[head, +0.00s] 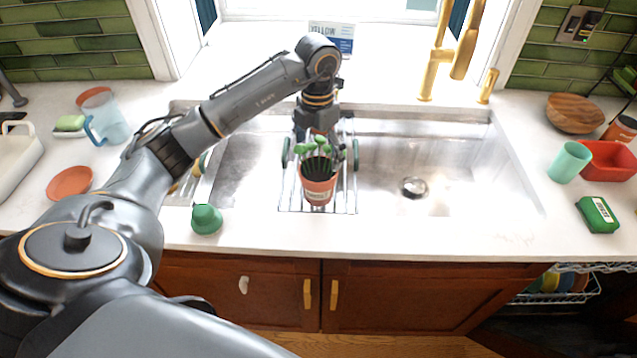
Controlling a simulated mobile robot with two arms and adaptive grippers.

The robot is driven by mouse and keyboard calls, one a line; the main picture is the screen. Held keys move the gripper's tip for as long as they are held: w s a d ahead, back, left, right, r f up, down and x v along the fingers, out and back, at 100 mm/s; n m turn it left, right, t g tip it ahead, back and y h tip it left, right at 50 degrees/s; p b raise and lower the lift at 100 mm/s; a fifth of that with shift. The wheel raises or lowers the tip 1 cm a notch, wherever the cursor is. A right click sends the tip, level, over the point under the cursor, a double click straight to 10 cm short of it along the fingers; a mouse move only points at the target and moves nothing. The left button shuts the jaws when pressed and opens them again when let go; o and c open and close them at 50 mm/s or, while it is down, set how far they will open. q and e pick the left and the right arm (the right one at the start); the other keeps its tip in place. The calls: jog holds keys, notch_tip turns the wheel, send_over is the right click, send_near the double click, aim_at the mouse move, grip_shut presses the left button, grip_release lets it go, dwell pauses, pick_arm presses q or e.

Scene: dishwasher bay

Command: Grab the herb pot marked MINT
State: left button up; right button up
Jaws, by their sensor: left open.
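A terracotta herb pot (318,187) with green leaves and a pale label stands on the wire rack in the sink. The label's word is too small to read. My left gripper (319,151) is open at the plant, just behind and above the pot, pointing down. The leaves partly hide its fingers, and I cannot tell whether it touches them. The pot's front and rim show clear of the gripper. My right gripper is not in view.
The wire rack (289,200) spans the sink (455,165). A green rounded item (206,219) stands on the front counter edge. A gold faucet (437,75) rises behind. A mint cup (569,162), red tub (610,160) and green box (597,214) are at right; a blue pitcher (108,122) is at left.

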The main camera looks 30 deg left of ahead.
aim_at(319, 180)
pick_arm(q)
notch_tip(319, 180, down, 5)
jog(key=shift+d+f+p, duration=0.15)
jog(key=shift+f+p, duration=0.05)
jog(key=shift+p, duration=1.05)
jog(key=shift+f, duration=0.2)
jog(key=c, duration=1.7)
